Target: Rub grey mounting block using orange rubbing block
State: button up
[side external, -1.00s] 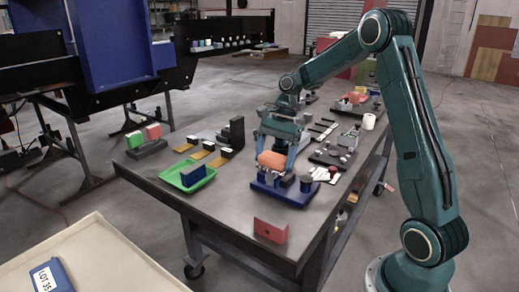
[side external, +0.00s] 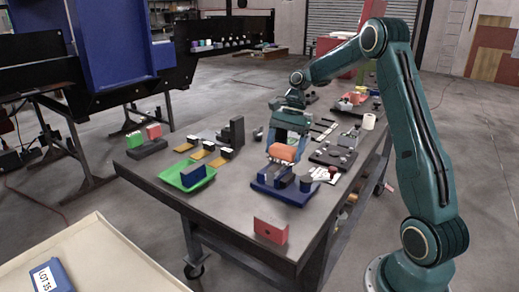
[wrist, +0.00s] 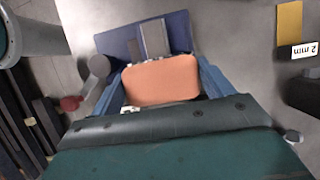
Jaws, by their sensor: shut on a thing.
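My gripper (side external: 285,149) is shut on the orange rubbing block (side external: 281,153), which looks tilted in the side view. In the wrist view the orange block (wrist: 162,80) lies between the two blue fingers of my gripper (wrist: 161,86). A dark blue base (side external: 287,196) is on the bench below, with grey blocks on it. One grey block (side external: 306,184) stands at its right; I cannot tell for sure which one is the mounting block. The wrist view shows a grey piece (wrist: 154,38) on the blue base, just beyond the orange block. Contact between them cannot be made out.
A green tray (side external: 172,181) with a blue block is to the left. A red block (side external: 271,230) sits at the bench's front edge. Dark fixtures (side external: 332,156) and small parts lie behind and right. Bare bench lies between the tray and the red block.

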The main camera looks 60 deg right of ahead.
jog(key=shift+r, duration=3.9)
jog(key=shift+a, duration=0.15)
